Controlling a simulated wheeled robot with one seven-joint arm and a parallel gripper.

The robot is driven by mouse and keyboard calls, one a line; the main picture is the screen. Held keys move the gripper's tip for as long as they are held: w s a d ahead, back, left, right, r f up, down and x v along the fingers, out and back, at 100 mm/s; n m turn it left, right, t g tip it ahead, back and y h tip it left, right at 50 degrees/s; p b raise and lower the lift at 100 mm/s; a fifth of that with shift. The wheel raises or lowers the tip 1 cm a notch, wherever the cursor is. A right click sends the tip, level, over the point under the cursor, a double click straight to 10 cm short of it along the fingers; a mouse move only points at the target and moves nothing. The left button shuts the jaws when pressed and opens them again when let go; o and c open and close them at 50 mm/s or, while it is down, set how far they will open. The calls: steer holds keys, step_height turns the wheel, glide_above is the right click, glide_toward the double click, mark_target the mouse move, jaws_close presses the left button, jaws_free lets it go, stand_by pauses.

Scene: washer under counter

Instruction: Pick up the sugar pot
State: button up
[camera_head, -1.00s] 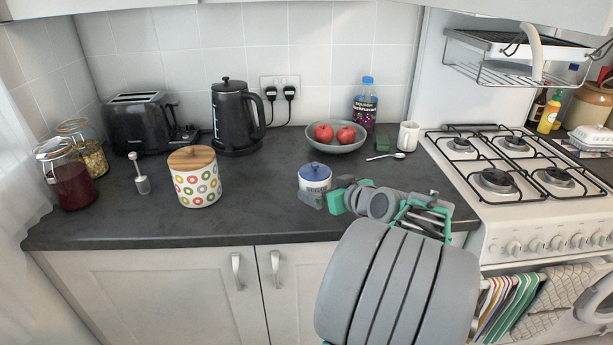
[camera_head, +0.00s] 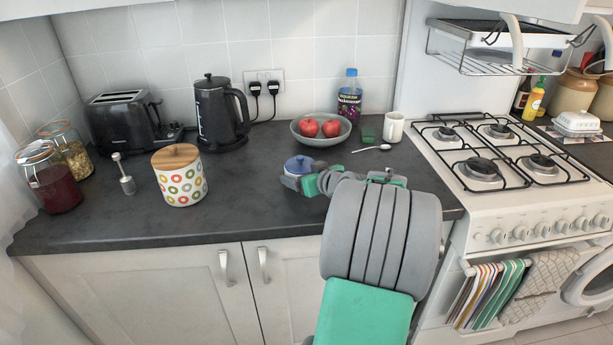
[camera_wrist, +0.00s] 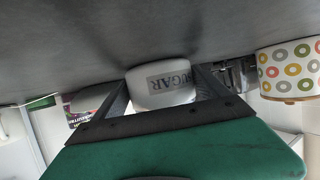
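The sugar pot (camera_head: 299,165) is a small white pot with a blue lid, upright on the dark counter. In the wrist view, which is upside down, the pot (camera_wrist: 162,88) shows its SUGAR label between my two fingers. My gripper (camera_head: 301,182) is at the pot's near side in the head view and hides its lower part. My gripper (camera_wrist: 163,85) is open in the wrist view, one finger on each side of the pot. I cannot tell whether either finger touches it.
Behind the pot are a bowl (camera_head: 321,139) of red apples, a bottle (camera_head: 349,97) and a white mug (camera_head: 394,127). A patterned canister (camera_head: 180,178) and a black kettle (camera_head: 221,112) stand to the left. The gas hob (camera_head: 500,160) is to the right. The counter's left front is clear.

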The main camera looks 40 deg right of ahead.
steer(key=shift+w+a, duration=0.15)
steer(key=shift+c, duration=1.4)
steer(key=c, duration=0.9)
steer(key=shift+r, duration=0.1)
steer(key=shift+c, duration=0.5)
